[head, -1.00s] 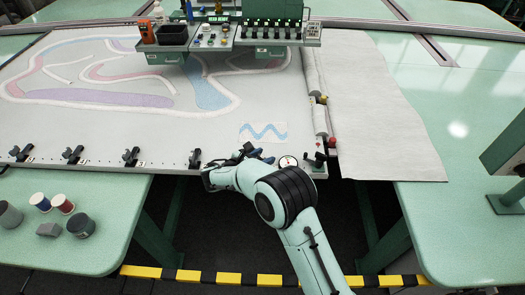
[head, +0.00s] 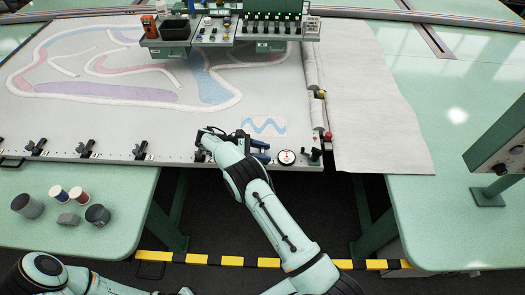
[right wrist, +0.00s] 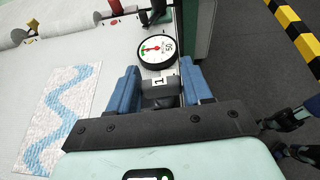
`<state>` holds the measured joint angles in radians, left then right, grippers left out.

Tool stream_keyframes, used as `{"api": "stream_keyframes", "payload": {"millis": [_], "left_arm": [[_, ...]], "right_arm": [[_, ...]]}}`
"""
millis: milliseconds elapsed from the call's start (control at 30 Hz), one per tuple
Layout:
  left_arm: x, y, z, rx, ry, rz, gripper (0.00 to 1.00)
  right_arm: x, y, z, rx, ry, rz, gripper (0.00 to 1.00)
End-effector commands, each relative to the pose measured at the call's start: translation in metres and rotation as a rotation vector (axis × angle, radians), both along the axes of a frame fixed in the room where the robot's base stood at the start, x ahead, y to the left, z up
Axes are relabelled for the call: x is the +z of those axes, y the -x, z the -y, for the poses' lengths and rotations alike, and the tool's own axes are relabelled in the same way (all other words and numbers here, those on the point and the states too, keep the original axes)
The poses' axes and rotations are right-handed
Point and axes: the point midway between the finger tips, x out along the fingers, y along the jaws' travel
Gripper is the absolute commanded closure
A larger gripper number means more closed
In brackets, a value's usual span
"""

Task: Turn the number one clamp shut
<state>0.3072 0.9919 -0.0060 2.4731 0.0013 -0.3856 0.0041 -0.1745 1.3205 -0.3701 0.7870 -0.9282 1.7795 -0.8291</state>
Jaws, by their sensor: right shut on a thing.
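My right gripper (head: 259,150) is at the front edge of the tufting table, left of the round dial. In the right wrist view its two blue fingers (right wrist: 160,92) stand on either side of the dark number one clamp (right wrist: 160,97). They are shut on the clamp, below a white label with a "1" (right wrist: 158,80). In the head view my own gripper and wrist mostly hide this clamp. My left arm shows at the bottom left of the head view. Dark parts at the right of the right wrist view may be my left gripper (right wrist: 288,133); its state is unclear.
The round dial (head: 286,157) sits close to the right gripper. Several other black clamps (head: 141,150) line the front edge to the left. Spools and cups (head: 77,194) stand on the green side table (head: 125,230). A control box (head: 498,145) is at the right.

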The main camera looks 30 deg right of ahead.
Motion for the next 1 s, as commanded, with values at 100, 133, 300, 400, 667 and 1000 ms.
{"api": "stream_keyframes", "payload": {"millis": [100, 133, 300, 400, 667, 1000], "left_arm": [[0.0003, -0.0004, 0.0, 0.0, 0.0, 0.0, 1.0], [0.0003, -0.0004, 0.0, 0.0, 0.0, 0.0, 1.0], [0.0003, -0.0004, 0.0001, 0.0, 0.0, 0.0, 1.0], [0.0003, -0.0005, 0.0, 0.0, 0.0, 0.0, 1.0], [0.0004, -0.0006, 0.0, 0.0, 0.0, 0.001, 1.0], [0.0004, -0.0006, 0.0, 0.0, 0.0, 0.001, 1.0]], "right_arm": [[0.0012, -0.0011, 0.0005, -0.035, 0.004, 0.005, 0.81], [0.001, -0.0008, 0.0006, -0.043, 0.004, 0.003, 0.81], [0.0013, -0.0004, 0.0005, -0.072, 0.003, 0.002, 0.81], [0.0018, -0.0005, 0.0005, -0.08, 0.004, 0.003, 0.81], [0.0021, -0.0003, 0.0007, -0.085, 0.003, 0.002, 0.81], [0.0015, -0.0002, 0.0005, -0.085, 0.003, 0.002, 0.3]]}}
